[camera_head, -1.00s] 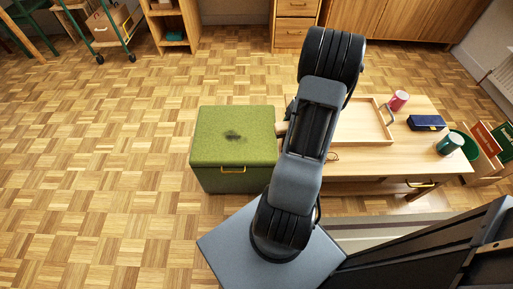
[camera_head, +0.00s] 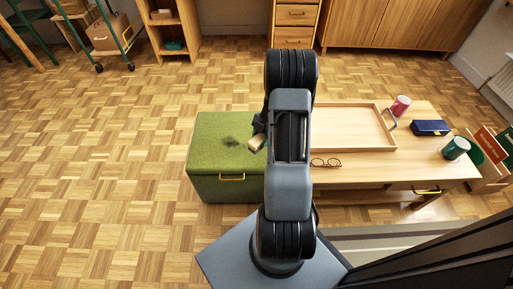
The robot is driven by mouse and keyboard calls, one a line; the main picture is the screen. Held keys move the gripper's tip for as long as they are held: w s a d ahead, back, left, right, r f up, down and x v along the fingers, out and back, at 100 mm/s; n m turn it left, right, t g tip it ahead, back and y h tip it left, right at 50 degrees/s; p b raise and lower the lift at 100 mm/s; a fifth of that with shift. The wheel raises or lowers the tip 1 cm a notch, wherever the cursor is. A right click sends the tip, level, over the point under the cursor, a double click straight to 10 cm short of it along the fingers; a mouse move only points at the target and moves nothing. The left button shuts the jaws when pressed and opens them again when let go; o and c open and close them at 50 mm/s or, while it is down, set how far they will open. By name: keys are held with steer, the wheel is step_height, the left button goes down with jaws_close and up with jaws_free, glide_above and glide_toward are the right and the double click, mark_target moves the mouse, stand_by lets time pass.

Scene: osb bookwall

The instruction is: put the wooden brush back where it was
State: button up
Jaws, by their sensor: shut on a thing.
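The wooden brush (camera_head: 257,143) shows as a small light-brown piece just left of my arm, at the right part of the green box's top. My gripper (camera_head: 260,132) is a dark shape beside it, mostly hidden behind my arm, and is shut on the brush. The rest of the brush is hidden. I cannot tell whether the brush touches the box or is above it. The green box (camera_head: 205,160) has a brass handle on its front and a dark smudge (camera_head: 231,141) on its top.
Right of my arm is a low wooden table (camera_head: 375,172). The floor left of the green box is clear.

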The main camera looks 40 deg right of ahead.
steer(key=shift+w+a+f+b, duration=0.25)
steer(key=shift+w+f, duration=0.15)
steer(key=shift+f, duration=0.2)
steer(key=shift+w+a+f+b, duration=0.15)
steer(key=shift+w+a+f, duration=0.1)
steer(key=shift+w+f, duration=0.25)
steer(key=shift+f+b, duration=0.75)
steer(key=shift+f, duration=0.8)
steer(key=shift+f, duration=0.1)
steer(key=o, duration=0.9)
steer(key=shift+r, duration=0.3)
steer(key=p+v, duration=0.4)
steer(key=v, duration=0.7)
steer(key=shift+d+r, duration=0.15)
steer(key=shift+r, duration=0.15)
